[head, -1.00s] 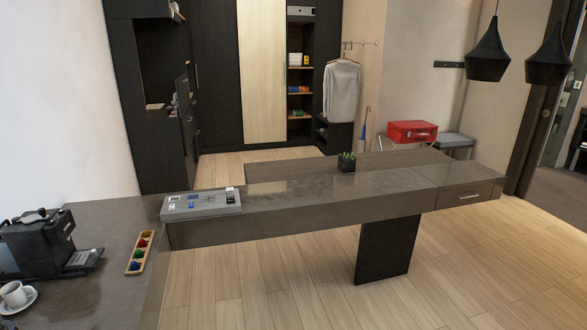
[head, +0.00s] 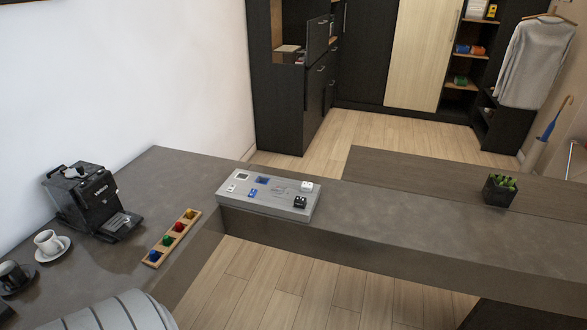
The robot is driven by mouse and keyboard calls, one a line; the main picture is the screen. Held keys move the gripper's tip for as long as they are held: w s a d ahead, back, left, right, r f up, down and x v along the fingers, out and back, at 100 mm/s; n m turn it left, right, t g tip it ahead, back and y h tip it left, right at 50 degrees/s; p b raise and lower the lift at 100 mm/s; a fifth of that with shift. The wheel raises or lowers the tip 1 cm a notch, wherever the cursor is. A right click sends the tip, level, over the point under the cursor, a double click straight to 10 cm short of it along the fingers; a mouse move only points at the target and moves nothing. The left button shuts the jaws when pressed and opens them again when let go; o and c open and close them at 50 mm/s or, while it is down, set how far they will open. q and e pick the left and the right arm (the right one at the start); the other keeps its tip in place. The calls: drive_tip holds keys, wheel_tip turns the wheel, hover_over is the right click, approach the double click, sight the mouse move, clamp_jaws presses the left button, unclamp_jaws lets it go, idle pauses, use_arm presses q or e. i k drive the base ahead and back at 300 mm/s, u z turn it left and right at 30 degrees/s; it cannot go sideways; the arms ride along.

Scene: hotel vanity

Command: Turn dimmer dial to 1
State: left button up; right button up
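A grey control panel (head: 270,201) lies on the dark counter near its inner corner in the head view. It carries small blue and white switches or displays on its left part. A black knob (head: 300,202) and a white knob (head: 307,186) stand at its right end. I cannot tell which of these is the dimmer dial, and no dial number can be read at this size. Neither of my grippers is in view.
A black coffee machine (head: 88,203), a white cup (head: 48,242), a dark cup (head: 14,275) and a wooden tray (head: 155,262) of coloured capsules stand on the left counter. A potted plant (head: 499,190) stands right. The counter (head: 400,217) between panel and plant is clear.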

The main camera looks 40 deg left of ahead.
sight(279, 190)
drive_tip(key=u, duration=0.7)
drive_tip(key=i, duration=1.7)
drive_tip(key=u, duration=0.8)
